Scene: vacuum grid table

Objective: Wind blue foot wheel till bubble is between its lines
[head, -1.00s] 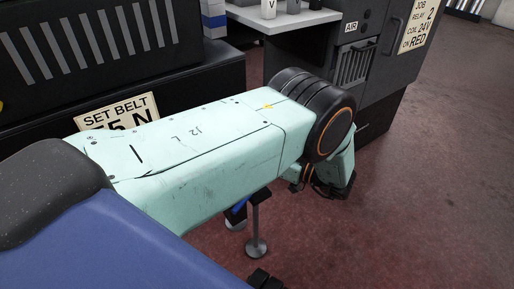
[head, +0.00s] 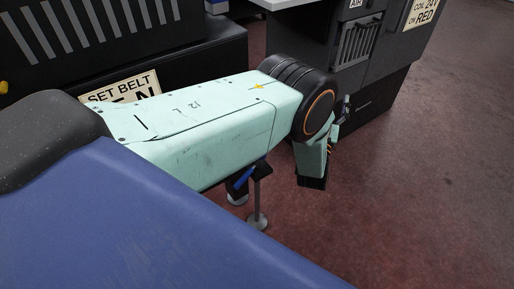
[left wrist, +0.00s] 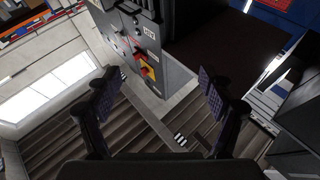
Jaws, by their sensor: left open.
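My left gripper (left wrist: 156,78) is open and empty in the left wrist view, with its two dark padded fingers spread apart. In the head view, my mint left arm crosses the middle and its gripper is mostly hidden behind the arm's black joint. A small blue piece (head: 244,179) shows under that arm, beside a thin post with a round metal foot (head: 257,221). I cannot tell whether this piece is the blue foot wheel. No bubble or lines can be made out in either view. My right gripper is not in view.
A dark cabinet (head: 365,98) with a vent stands beyond my arm. A black machine (head: 205,80) with a "SET BELT" sign (head: 128,88) is at left. Red floor (head: 420,200) is clear at right. The left wrist view shows a grey panel with a red-yellow switch (left wrist: 147,69).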

